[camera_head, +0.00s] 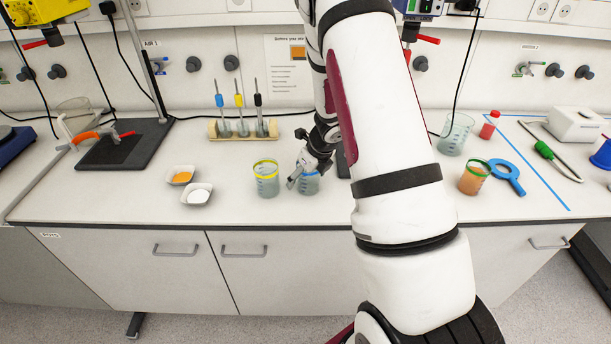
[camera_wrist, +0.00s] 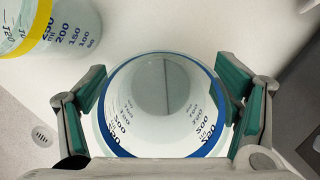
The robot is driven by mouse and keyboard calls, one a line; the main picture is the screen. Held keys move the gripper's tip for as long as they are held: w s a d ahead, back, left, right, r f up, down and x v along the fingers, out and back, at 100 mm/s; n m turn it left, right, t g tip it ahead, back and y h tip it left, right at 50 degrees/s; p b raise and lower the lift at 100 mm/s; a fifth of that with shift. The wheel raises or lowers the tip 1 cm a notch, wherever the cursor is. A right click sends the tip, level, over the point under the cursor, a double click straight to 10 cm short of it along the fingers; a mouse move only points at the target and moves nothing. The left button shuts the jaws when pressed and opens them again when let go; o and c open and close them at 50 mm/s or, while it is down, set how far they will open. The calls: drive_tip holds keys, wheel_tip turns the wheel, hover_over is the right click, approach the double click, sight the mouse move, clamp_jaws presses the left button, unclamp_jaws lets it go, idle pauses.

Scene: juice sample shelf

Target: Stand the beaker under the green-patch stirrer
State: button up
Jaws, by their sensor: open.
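A blue-rimmed beaker (camera_head: 310,185) stands on the bench, partly hidden by my gripper (camera_head: 301,174). In the wrist view, the blue-rimmed beaker (camera_wrist: 192,151) sits between the fingers of my gripper (camera_wrist: 155,100), which is open, with one finger on each side. A yellow-rimmed beaker (camera_head: 266,180) stands just left of it; it also shows in the wrist view (camera_wrist: 68,30). A yellow stirrer (camera_head: 40,11) hangs at the top left over a dark base plate (camera_head: 122,148). Another stirrer (camera_head: 418,8) is at the top, partly behind my arm. I cannot make out a green patch on either.
A wooden rack (camera_head: 243,131) of tools stands behind the beakers. Two small dishes with orange (camera_head: 180,176) and white powder (camera_head: 198,194) lie left. The front-left bench is clear.

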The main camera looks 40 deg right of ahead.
drive_tip(key=shift+r, duration=0.1)
drive_tip(key=v, duration=1.1)
drive_tip(key=shift+s+r+p, duration=0.1)
drive_tip(key=shift+r+p, duration=0.2)
drive_tip(key=shift+r, duration=0.05)
drive_tip(key=s+a+r+n+y, duration=0.1)
drive_tip(key=s+a+r+n, duration=0.3)
drive_tip(key=a+r+n, duration=0.4)
drive_tip(key=s+a+r+n+y, duration=0.1)
drive_tip(key=s+a+r+n, duration=0.2)
drive_tip(key=a+r+n, duration=0.55)
drive_tip(key=s+a+r+n+h, duration=0.1)
drive_tip(key=s+a+r+n, duration=0.1)
drive_tip(key=s+n, duration=0.6)
drive_tip(key=s+a+r+n+t+h, duration=0.1)
drive_tip(key=s+a+r+n, duration=0.1)
drive_tip(key=s+n, duration=0.6)
drive_tip(key=shift+s+r+n+h, duration=0.2)
drive_tip(key=shift+r+n+h, duration=0.1)
drive_tip(key=shift+r+n, duration=0.7)
drive_tip(key=shift+f, duration=0.2)
